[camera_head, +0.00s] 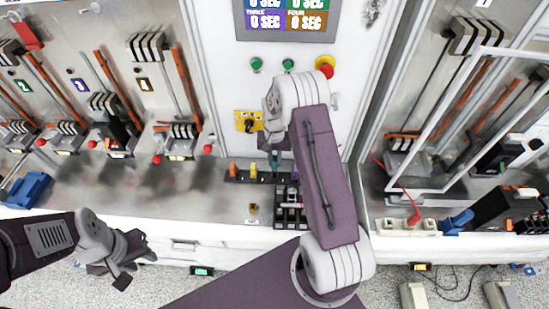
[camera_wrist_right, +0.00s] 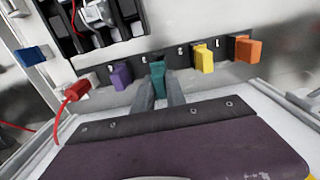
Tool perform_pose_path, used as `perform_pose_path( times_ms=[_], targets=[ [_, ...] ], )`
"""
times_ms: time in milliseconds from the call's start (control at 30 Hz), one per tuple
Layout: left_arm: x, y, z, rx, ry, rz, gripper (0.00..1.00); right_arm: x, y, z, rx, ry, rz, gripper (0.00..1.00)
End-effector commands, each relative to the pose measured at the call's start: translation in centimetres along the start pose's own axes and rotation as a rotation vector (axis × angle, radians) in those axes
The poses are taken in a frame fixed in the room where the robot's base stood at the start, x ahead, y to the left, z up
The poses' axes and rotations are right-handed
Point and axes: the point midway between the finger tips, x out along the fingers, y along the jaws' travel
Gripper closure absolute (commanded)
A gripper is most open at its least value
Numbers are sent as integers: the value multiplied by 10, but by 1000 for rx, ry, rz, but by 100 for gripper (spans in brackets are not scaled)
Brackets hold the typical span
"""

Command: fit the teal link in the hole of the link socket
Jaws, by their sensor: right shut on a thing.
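The teal link (camera_wrist_right: 158,76) stands in a dark rack strip (camera_wrist_right: 118,88), between a purple link and a yellow one. My right gripper (camera_wrist_right: 158,94) is shut on the teal link, one finger on each side. In the head view the teal link (camera_head: 274,163) shows just left of my right arm, which hides most of that gripper. I cannot make out for sure which part is the link socket or its hole. My left gripper (camera_head: 124,262) hangs at the lower left in front of the bench, away from the links; its jaw opening is unclear.
A black block (camera_head: 290,213) sits in front of the rack. Breaker bays with levers stand left and right. The bench left of the rack is mostly clear.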

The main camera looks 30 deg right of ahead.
Motion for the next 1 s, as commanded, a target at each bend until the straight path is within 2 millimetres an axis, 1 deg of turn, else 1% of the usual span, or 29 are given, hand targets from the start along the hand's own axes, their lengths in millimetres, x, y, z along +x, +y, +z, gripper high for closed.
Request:
perform_pose_path(
  times_ms=[33, 167, 1000],
  targets=[
    [8, 0, 1, 0, 0, 0, 64, 9, 0, 0, 0, 0, 0, 100],
    [11, 0, 1, 0, 0, 0, 64, 16, 0, 0, 0, 0, 0, 100],
    [10, 0, 1, 0, 0, 0, 64, 15, -1, 0, 0, 0, 0, 100]
  ],
)
